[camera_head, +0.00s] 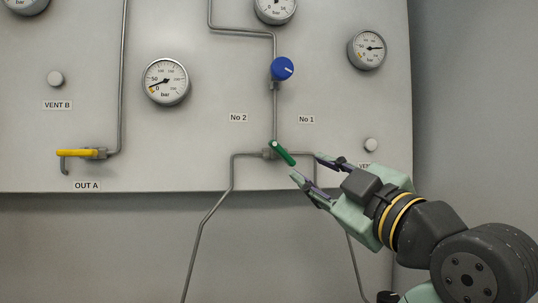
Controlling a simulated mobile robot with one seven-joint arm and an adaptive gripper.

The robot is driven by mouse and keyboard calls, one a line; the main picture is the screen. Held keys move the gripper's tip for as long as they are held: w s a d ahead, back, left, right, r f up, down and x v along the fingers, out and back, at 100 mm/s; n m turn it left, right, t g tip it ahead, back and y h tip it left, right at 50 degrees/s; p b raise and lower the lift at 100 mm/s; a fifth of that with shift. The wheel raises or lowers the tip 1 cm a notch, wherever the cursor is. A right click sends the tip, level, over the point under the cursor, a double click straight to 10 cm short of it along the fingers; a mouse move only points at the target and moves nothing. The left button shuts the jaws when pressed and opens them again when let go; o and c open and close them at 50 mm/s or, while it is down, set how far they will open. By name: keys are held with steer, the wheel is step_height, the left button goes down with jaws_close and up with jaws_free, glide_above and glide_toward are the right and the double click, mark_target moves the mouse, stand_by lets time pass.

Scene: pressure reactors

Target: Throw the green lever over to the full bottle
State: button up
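The green lever (283,153) sits on a small valve at the junction of the thin pipes, low on the grey panel. It is tilted, running from upper left to lower right. The label No 2 (238,118) is above left of it and the label No 1 (306,119) above right. My gripper (304,165) comes in from the lower right with its two fingers apart. The lever's lower end is close to the gap between the fingertips; I cannot tell whether they touch. No bottle is in view.
A blue knob (282,69) sits on the pipe above the lever. A yellow lever (77,153) is at OUT A on the left. Gauges (166,82) (367,50) and small white knobs (371,145) are on the panel. Pipes (205,222) run down below its lower edge.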

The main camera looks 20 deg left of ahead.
mark_target(286, 156)
steer(key=p+x, duration=0.3)
steer(key=x, duration=0.7)
steer(key=shift+s+r+p, duration=0.1)
steer(key=shift+p, duration=0.3)
steer(key=shift+w+a+r, duration=0.1)
steer(key=shift+w+a, duration=0.3)
steer(key=shift+w, duration=0.05)
steer(key=shift+c, duration=0.3)
jaws_close()
